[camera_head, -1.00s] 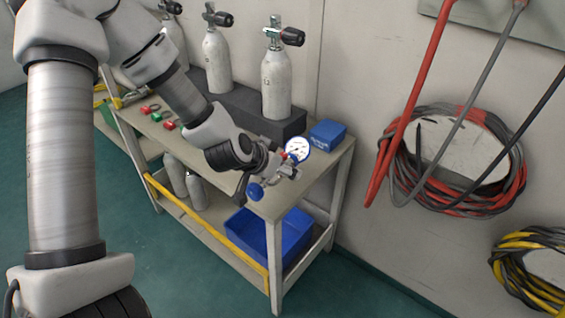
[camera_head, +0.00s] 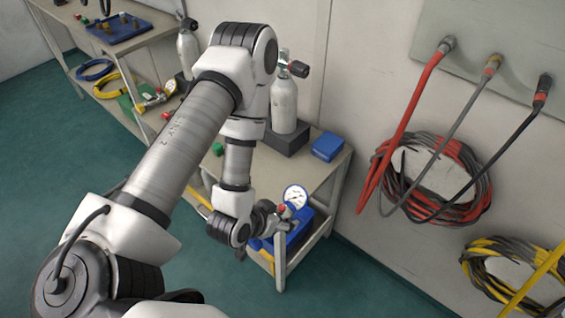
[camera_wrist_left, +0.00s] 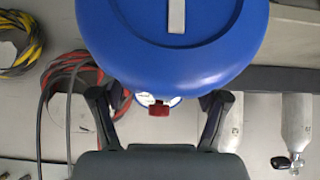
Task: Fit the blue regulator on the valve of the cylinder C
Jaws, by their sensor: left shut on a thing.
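The blue regulator shows in the head view by its white gauge (camera_head: 295,197) and metal body (camera_head: 284,227). In the left wrist view its big blue knob (camera_wrist_left: 170,50) fills the top, with a red part (camera_wrist_left: 158,109) below it. My left gripper (camera_head: 272,218) is shut on the regulator and holds it out past the bench's front right corner, apart from any valve. The rightmost white cylinder (camera_head: 284,108) stands upright on a dark block, its black-knobbed valve (camera_head: 296,68) uncovered. Its letter cannot be read now. My left arm partly hides the row of cylinders. My right gripper is out of view.
A blue box (camera_head: 327,147) lies on the bench (camera_head: 318,176) beside the block. A blue bin (camera_head: 302,232) sits on the lower shelf. Red, grey and black hoses (camera_head: 425,190) hang on the wall at right. Another cylinder (camera_head: 187,48) stands farther left. Floor at front is clear.

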